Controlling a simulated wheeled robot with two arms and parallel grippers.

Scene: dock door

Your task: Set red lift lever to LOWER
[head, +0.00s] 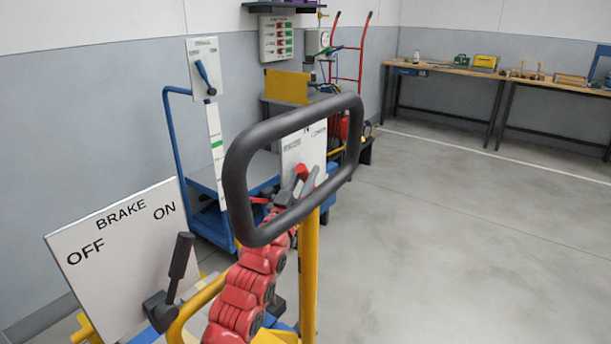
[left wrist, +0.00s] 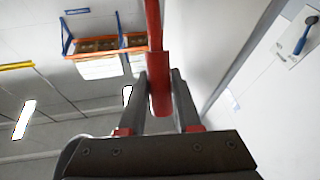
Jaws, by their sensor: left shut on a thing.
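The red lift lever (head: 302,169) shows only in part in the head view, in front of its white label plate (head: 305,147), behind the black handle loop. The plate's words are partly covered; LOWER is toward its right. My left gripper (head: 304,181) is at the lever, at the end of my red arm. In the left wrist view the red lever (left wrist: 160,93) runs between the two dark fingers of the gripper (left wrist: 159,78), which is shut on it. I cannot tell the lever's exact setting. My right gripper is not in view.
The black handle loop (head: 237,190) stands close around my left gripper. A BRAKE board (head: 125,250) with a dark lever (head: 181,255) is at the lower left. A blue cart (head: 178,150) and workbenches (head: 450,70) stand behind. The floor on the right is clear.

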